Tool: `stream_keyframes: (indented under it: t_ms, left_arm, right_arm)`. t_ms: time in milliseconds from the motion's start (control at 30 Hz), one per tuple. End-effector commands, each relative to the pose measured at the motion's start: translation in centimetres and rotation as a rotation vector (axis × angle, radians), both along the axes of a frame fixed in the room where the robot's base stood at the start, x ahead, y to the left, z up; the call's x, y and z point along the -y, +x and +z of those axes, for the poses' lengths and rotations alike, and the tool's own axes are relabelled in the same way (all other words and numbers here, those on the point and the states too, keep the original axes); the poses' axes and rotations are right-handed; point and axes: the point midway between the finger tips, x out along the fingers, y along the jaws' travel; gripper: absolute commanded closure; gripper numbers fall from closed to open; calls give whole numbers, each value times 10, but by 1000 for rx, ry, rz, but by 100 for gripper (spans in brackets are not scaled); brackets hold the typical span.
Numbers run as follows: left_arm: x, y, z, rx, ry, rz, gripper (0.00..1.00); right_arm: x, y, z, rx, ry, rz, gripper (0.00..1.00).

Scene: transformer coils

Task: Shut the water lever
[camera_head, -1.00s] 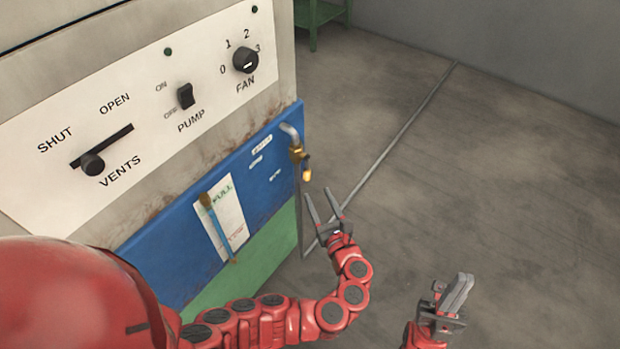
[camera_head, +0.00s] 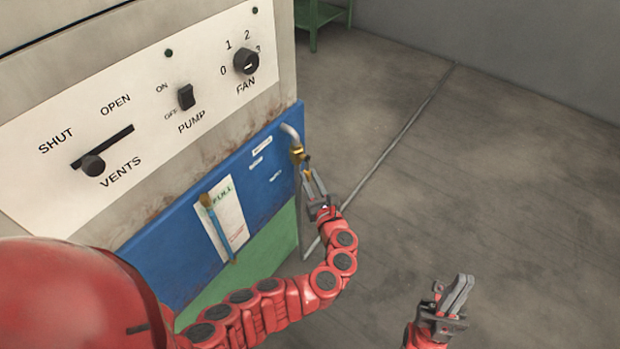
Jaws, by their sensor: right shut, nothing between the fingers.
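The brass water valve (camera_head: 297,152) sits at the end of a grey bent pipe (camera_head: 289,132) by the right edge of the blue panel. Its small lever, just below the valve, is largely hidden by my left gripper (camera_head: 309,176). The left gripper's fingertips are at the lever and point up toward the valve. I cannot tell whether its fingers are closed on the lever or only beside it. My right gripper (camera_head: 459,290) is shut and empty, low at the right, well away from the valve.
A white control panel (camera_head: 60,183) has a vents slider (camera_head: 93,165), a pump switch (camera_head: 186,97) and a fan knob (camera_head: 246,61). A brush (camera_head: 217,228) hangs before the blue panel (camera_head: 163,252). The grey floor (camera_head: 500,150) is open at the right. A green table (camera_head: 313,15) stands behind.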

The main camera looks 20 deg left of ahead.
Motion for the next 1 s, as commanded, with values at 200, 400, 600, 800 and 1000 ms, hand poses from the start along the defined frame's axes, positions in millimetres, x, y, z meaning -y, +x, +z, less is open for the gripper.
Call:
stream_keyframes:
  t_ms: [200, 400, 600, 800, 1000]
  left_arm:
    - [0, 0, 0, 0, 0, -1, 100]
    - [0, 0, 0, 0, 0, 0, 100]
    - [0, 0, 0, 0, 0, -1, 100]
    - [0, 0, 0, 0, 0, -1, 100]
    - [0, 0, 0, 0, 0, -1, 100]
  right_arm:
    - [0, 0, 0, 0, 0, 0, 100]
    - [0, 0, 0, 0, 0, 0, 100]
    - [0, 0, 0, 0, 0, 0, 100]
    - [0, 0, 0, 0, 0, 0, 100]
    - [0, 0, 0, 0, 0, 0, 100]
